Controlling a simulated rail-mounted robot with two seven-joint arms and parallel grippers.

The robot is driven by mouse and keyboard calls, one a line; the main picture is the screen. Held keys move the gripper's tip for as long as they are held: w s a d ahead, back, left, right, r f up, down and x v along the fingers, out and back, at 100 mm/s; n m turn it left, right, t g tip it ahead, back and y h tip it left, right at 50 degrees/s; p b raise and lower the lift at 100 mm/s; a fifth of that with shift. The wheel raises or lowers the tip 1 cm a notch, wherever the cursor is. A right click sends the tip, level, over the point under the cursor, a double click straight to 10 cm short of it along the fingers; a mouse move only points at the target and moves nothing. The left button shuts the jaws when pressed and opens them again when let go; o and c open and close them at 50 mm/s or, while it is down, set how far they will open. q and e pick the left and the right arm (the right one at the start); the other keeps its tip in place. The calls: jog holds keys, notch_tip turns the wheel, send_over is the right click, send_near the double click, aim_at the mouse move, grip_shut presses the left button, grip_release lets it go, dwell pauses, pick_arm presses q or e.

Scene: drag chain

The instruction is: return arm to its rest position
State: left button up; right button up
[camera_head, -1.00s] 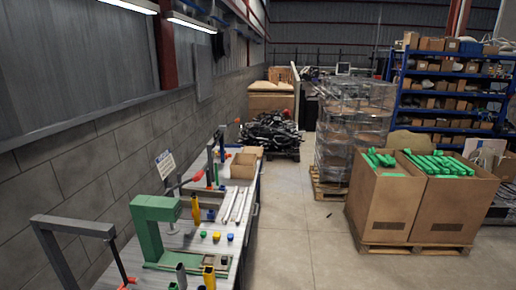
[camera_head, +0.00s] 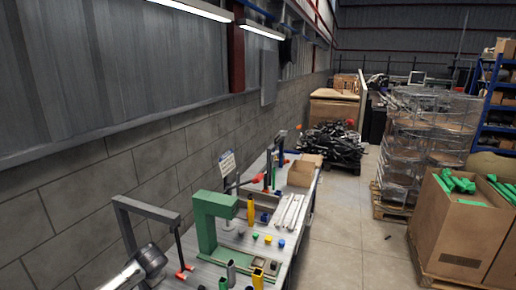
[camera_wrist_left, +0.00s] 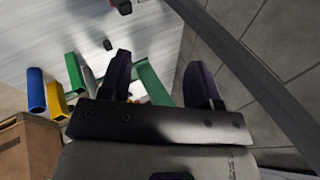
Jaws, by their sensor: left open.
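My left gripper (camera_wrist_left: 160,78) shows in the left wrist view with its two dark fingers spread apart and nothing between them. Beyond the fingers are the light workbench top and part of a green frame (camera_wrist_left: 152,84). In the head view, a silver part of my left arm (camera_head: 148,262) enters at the bottom left, beside the grey frame on the bench; the gripper itself is not visible there. My right gripper is in neither view.
The workbench (camera_head: 215,262) along the block wall holds a green press frame (camera_head: 206,222), a grey frame (camera_head: 150,209), a yellow tube (camera_head: 250,210) and several small parts. Cardboard boxes (camera_head: 455,245) stand at right.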

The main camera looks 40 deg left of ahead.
pick_arm(q)
jog(key=s+d+f+m+t+h, duration=0.1)
jog(key=d+t, duration=0.1)
jog(key=d, duration=0.8)
jog(key=s+d+f+m+t, duration=0.1)
jog(key=d+m+t, duration=0.1)
jog(key=d, duration=0.8)
jog(key=s+d+f+m+t+h, duration=0.1)
jog(key=d+t, duration=0.1)
jog(key=d, duration=0.8)
jog(key=s+d+f+n+g+h, duration=0.1)
jog(key=s+d+f+g+h, duration=0.15)
jog(key=s+d, duration=0.55)
jog(key=s+d+f+g+h, duration=0.1)
jog(key=s+d+f+h, duration=0.1)
jog(key=s+d+f, duration=0.4)
jog(key=w+p+v, duration=0.3)
jog(key=p+v, duration=1.2)
jog(key=v, duration=0.3)
jog(key=shift+d+r+t+p, duration=0.35)
jog(key=shift+d+p, duration=0.05)
jog(key=shift+d, duration=0.45)
jog(key=shift+s, duration=0.15)
